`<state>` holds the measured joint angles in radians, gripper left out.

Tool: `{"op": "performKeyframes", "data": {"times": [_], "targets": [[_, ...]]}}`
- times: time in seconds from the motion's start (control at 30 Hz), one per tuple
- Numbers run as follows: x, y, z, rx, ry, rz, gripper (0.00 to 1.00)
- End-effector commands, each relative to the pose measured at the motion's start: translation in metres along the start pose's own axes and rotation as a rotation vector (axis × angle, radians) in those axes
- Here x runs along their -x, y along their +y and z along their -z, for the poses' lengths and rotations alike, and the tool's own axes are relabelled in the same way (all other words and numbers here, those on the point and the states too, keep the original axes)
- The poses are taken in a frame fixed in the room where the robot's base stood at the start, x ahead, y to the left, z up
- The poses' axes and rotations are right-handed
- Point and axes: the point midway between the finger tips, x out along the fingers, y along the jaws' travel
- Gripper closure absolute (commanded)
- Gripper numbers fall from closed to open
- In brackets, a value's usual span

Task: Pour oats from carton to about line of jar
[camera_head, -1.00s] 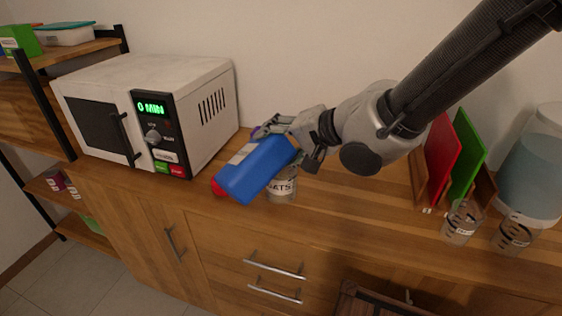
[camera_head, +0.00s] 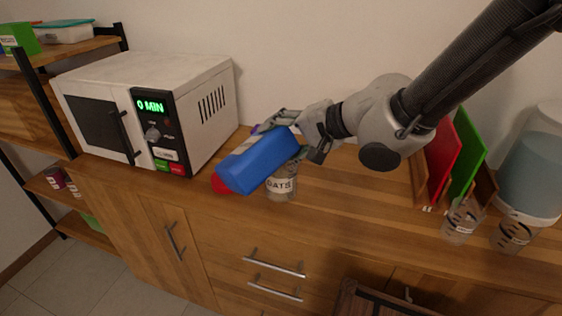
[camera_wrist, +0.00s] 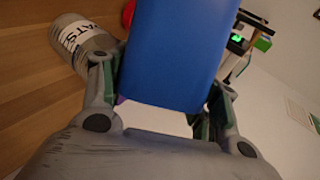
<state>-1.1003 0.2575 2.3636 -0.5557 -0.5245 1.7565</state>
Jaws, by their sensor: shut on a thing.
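My gripper (camera_head: 291,139) is shut on a blue carton (camera_head: 262,161) above the counter. The carton is tilted, with its red end (camera_head: 219,185) pointing down and to the left. In the wrist view the carton (camera_wrist: 178,50) fills the middle between the fingers. A clear jar labelled OATS (camera_head: 281,186) stands on the counter just below and to the right of the carton, its upper part partly hidden. The jar also shows in the wrist view (camera_wrist: 80,40), left of the carton. The red end is beyond the jar, to its left. I see no oats falling.
A microwave (camera_head: 205,75) stands to the left. At the right are red (camera_head: 441,160) and green (camera_head: 467,155) boards in a rack, two marked clear cups (camera_head: 461,222) (camera_head: 512,236) and a large water container (camera_head: 535,160). The counter between jar and rack is clear.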

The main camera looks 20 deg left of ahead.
Motion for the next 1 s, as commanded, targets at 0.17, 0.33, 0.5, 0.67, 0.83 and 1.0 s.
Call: {"op": "performKeyframes", "data": {"times": [0.17, 0.33, 0.5, 0.67, 0.83, 1.0], "targets": [[0.0009, -0.0002, 0.0024, -0.016, -0.01, 0.006, 0.9], [0.0014, 0.0003, 0.0049, -0.032, -0.019, 0.01, 0.9], [0.0019, 0.0001, 0.0071, -0.046, -0.028, 0.016, 0.9], [0.0023, 0.0003, 0.0087, -0.058, -0.034, 0.02, 0.9], [0.0027, 0.0006, 0.0101, -0.066, -0.04, 0.022, 0.9], [0.003, 0.0007, 0.011, -0.074, -0.045, 0.024, 0.9]]}}
